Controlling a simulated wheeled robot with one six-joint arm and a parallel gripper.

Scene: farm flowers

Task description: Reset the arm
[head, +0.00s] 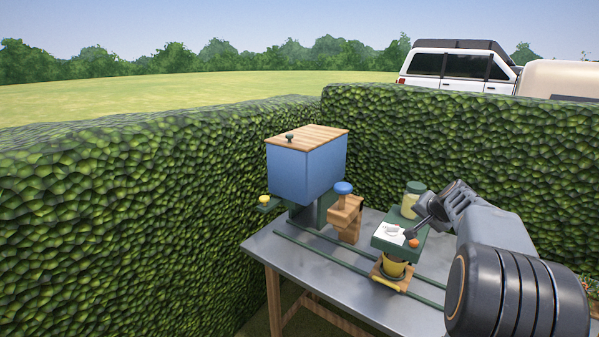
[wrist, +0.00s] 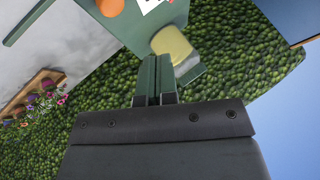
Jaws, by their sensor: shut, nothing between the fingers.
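My gripper (head: 410,235) reaches in from the right over the metal table (head: 345,285). Its tips appear close to a small green stand (head: 417,250) with a white picture label and an orange round knob (head: 413,243); I cannot tell whether they touch. In the wrist view the two green fingers (wrist: 157,72) lie side by side, shut and empty. That view also shows the orange knob (wrist: 110,6) and a pale yellow-green jar (wrist: 172,45) beyond the fingertips.
A blue bin (head: 300,175) with a wooden lid stands at the table's back left. Beside it is a wooden block piece (head: 345,222) with a blue knob (head: 343,188). A yellow pot (head: 394,267) sits in a wooden holder at the front. Hedges (head: 450,140) border the table.

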